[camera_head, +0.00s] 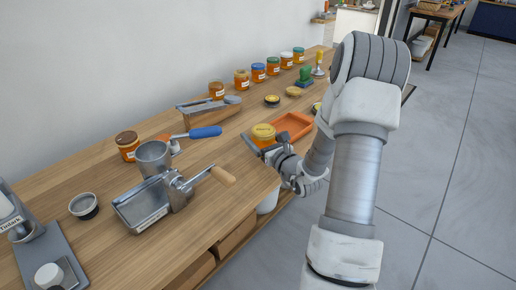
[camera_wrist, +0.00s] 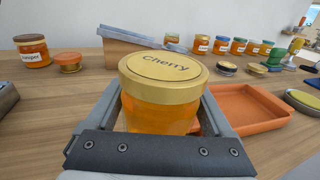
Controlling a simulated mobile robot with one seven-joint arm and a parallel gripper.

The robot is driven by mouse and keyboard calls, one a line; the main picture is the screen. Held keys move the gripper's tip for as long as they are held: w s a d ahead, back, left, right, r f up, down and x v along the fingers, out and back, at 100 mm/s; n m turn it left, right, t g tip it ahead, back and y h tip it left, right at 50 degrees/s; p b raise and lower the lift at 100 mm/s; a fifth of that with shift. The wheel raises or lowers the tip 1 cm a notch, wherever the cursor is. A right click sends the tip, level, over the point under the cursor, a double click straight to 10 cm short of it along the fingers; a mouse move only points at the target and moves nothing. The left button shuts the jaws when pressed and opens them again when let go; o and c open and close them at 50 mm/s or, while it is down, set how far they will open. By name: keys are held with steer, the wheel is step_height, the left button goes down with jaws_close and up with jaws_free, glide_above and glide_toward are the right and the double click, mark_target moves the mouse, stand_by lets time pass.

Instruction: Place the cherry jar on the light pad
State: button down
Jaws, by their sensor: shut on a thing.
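The cherry jar (camera_wrist: 160,110) is amber with a gold lid reading "Cherry". It stands upright between the fingers of my gripper (camera_wrist: 160,115), which is shut on it. In the head view the jar (camera_head: 263,137) shows at the end of my arm, above the front part of the wooden bench, with my gripper (camera_head: 270,146) around it. I cannot tell whether its base touches the bench; the jaws hide its lower part. I cannot make out the light pad for certain in either view.
An orange tray (camera_head: 293,125) lies just beyond the jar, on its right in the wrist view (camera_wrist: 245,108). Several jars line the wall side.

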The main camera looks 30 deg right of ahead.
mark_target(258, 145)
steer(key=shift+f+b, duration=0.65)
steer(key=shift+f, duration=1.3)
steer(key=shift+f, duration=0.1)
steer(key=shift+f, duration=0.2)
jaws_free()
steer(key=shift+r, duration=0.1)
